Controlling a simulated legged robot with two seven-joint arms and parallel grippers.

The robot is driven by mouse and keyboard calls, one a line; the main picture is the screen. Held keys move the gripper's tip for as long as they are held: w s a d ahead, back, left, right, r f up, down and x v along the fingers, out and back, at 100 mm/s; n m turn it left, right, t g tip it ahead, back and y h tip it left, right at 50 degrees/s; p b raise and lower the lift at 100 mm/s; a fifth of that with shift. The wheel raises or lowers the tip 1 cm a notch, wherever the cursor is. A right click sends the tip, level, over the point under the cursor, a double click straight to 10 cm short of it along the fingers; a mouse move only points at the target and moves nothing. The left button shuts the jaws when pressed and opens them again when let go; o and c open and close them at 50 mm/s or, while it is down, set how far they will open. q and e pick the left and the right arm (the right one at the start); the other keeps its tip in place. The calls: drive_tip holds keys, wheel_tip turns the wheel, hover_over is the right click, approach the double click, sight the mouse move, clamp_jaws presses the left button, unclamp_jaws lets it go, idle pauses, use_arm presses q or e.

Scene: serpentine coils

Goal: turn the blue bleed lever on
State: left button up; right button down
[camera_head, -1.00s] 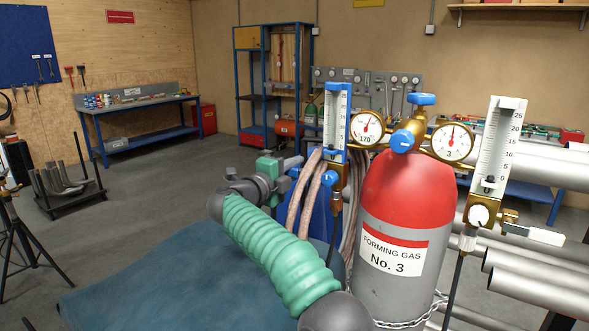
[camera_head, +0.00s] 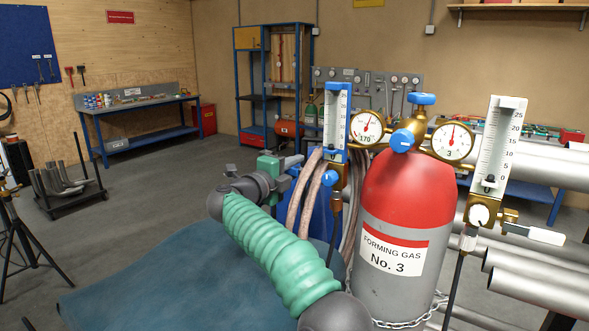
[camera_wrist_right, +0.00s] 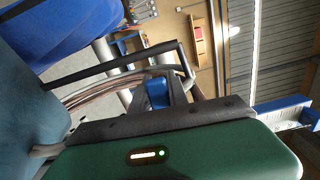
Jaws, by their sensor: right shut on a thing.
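The blue flowmeter (camera_head: 337,118) stands upright left of the gas cylinder (camera_head: 405,200), with a blue knob (camera_head: 330,178) at its foot. My right gripper (camera_head: 295,168) is just left of the flowmeter's foot, at the end of my green-sleeved arm. Its fingers are shut on the blue bleed lever (camera_head: 292,172), which is mostly hidden in the head view. In the right wrist view a small blue piece of the lever (camera_wrist_right: 158,92) shows between the fingers (camera_wrist_right: 170,88). The lever's exact angle cannot be told. My left gripper is not in view.
A white flowmeter (camera_head: 497,150) with a white lever (camera_head: 546,236) stands at the right. Two gauges (camera_head: 366,127) flank the cylinder's blue-capped valve. Pinkish hoses (camera_head: 308,195) hang close beside my right gripper. Steel pipes (camera_head: 535,265) lie at the right.

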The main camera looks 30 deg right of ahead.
drive_tip(key=shift+s+d+r+m+b, duration=0.3)
drive_tip(key=shift+s+r+m+b, duration=0.75)
drive_tip(key=shift+m, duration=1.6)
drive_tip(key=shift+s+d+r+m+b, duration=0.45)
drive_tip(key=shift+m+b, duration=0.95)
drive_tip(key=shift+m, duration=1.2)
drive_tip(key=shift+s+d+r+m+b, duration=0.2)
drive_tip(key=shift+s+r+m+b, duration=0.9)
drive_tip(key=shift+m, duration=1.55)
drive_tip(key=shift+w+f, duration=0.15)
drive_tip(key=shift+w, duration=0.1)
drive_tip(key=c, duration=1.6)
unclamp_jaws()
drive_tip(key=shift+c, duration=0.2)
drive_tip(key=o, duration=0.4)
drive_tip(key=shift+w, duration=0.15)
drive_tip(key=shift+c, duration=0.2)
drive_tip(key=shift+r, duration=0.2)
